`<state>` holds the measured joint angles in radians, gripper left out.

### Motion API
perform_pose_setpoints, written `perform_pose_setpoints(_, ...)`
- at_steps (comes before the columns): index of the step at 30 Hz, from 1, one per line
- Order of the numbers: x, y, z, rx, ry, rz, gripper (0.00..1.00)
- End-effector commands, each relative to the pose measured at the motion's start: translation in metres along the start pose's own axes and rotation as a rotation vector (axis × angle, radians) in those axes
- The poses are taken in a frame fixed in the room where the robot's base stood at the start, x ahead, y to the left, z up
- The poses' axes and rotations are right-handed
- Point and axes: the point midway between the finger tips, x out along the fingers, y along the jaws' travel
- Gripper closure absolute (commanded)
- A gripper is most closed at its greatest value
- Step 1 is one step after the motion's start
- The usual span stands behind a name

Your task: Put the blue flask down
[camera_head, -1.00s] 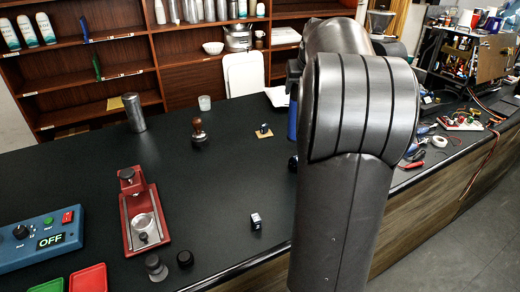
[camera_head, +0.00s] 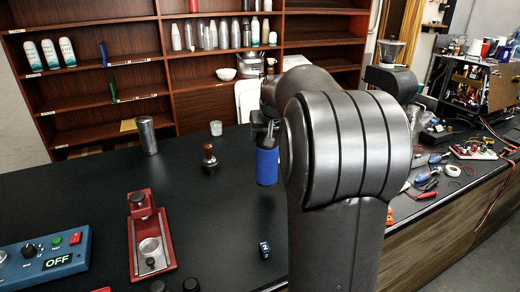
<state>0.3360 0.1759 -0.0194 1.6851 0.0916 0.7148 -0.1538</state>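The blue flask (camera_head: 266,166) is upright over the dark counter, just left of my large arm link. My gripper (camera_head: 264,133) is at its dark top, partly hidden by my arm, and appears shut on it. The fingertips do not show clearly. I cannot tell whether the flask's base touches the counter (camera_head: 205,225).
A brown-handled tamper (camera_head: 209,157) and a metal cylinder (camera_head: 147,135) stand left of the flask. A red brewer-like device (camera_head: 150,240) and a blue control box reading OFF (camera_head: 45,260) are nearer. Tools clutter the right.

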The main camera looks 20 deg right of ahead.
Motion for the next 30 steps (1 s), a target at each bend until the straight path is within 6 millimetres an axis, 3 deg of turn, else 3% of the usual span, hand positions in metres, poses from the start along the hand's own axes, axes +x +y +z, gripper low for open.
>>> perform_pose_setpoints(6, 0.016, -0.018, -0.004, -0.001, 0.003, 0.000, 0.89)
perform_pose_setpoints(17, 0.050, -0.018, 0.017, 0.001, 0.000, 0.000, 0.89)
perform_pose_setpoints(28, 0.053, -0.018, 0.019, 0.001, 0.002, 0.000, 0.89)
perform_pose_setpoints(29, 0.054, -0.019, 0.020, 0.001, 0.001, 0.000, 0.37)
perform_pose_setpoints(30, 0.053, -0.019, 0.020, 0.001, 0.001, 0.000, 0.34)
